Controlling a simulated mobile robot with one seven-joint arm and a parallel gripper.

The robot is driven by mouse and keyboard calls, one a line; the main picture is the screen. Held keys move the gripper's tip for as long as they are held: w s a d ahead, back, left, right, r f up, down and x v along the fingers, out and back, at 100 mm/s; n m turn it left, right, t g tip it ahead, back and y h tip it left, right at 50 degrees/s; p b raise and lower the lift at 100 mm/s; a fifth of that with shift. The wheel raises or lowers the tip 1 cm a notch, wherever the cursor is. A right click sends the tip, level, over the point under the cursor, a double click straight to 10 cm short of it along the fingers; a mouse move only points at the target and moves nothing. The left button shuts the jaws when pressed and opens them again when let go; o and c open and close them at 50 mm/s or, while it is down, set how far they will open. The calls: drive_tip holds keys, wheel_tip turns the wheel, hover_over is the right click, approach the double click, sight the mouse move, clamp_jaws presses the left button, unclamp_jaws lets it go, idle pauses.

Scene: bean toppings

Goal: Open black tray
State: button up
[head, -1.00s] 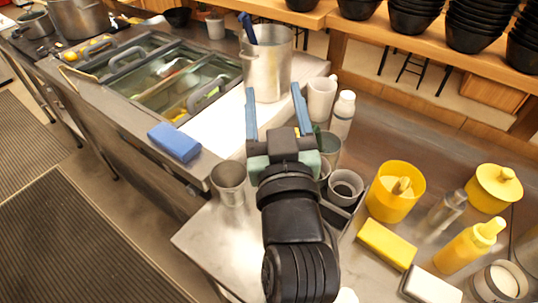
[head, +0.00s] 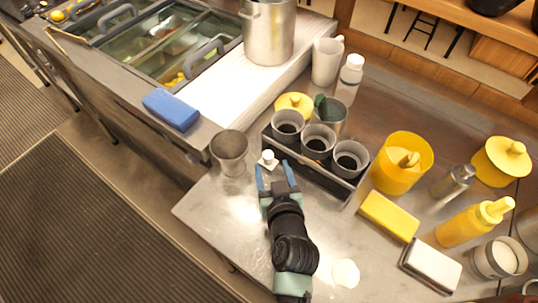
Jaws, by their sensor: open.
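The black tray (head: 345,190) is a long, narrow dark box on the steel counter, in the middle of the head view. It holds a row of three grey cups (head: 318,141) with dark insides. My gripper (head: 275,164) is open, with its two blue fingers at the left front of the tray. A small white knob-like piece (head: 268,157) shows close to the left fingertip. I cannot tell whether it belongs to the tray or whether a finger touches anything.
A metal cup (head: 230,150) stands left of my gripper. A yellow tub (head: 402,162), a yellow block (head: 389,216) and a yellow bottle (head: 474,223) stand to the right. A green-grey cup (head: 332,115) and a yellow lid (head: 294,104) are behind the tray. Counter in front is mostly clear.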

sight(268, 155)
drive_tip(key=shift+x, duration=2.65)
drive_tip(key=shift+a+r, duration=0.1)
clamp_jaws()
